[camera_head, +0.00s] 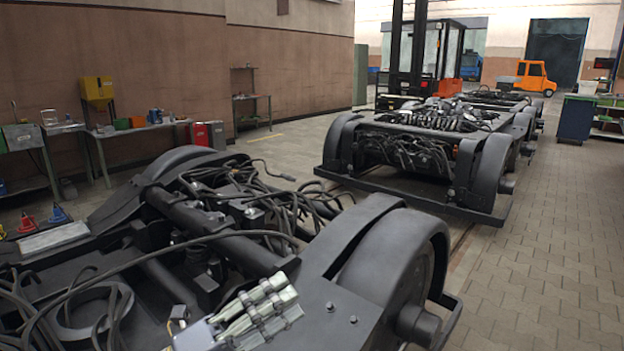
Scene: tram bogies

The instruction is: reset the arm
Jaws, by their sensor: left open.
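My left gripper (264,308) shows at the bottom centre, with pale grey-green segmented fingers pointing up and to the right. It is open, and I see nothing between its fingers. It appears in front of the dark frame of the nearest bogie (325,290), left of that bogie's big right wheel (392,262). I cannot tell how far above the frame it is. Most of the left arm lies outside the picture. My right gripper is not in view.
A second bogie (410,150) stands behind the nearest one, with an orange forklift (447,86) beyond. Hoses and cables (245,195) rise from the nearest bogie. A workbench (130,128) lines the left wall. The paved floor (555,235) at right is clear.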

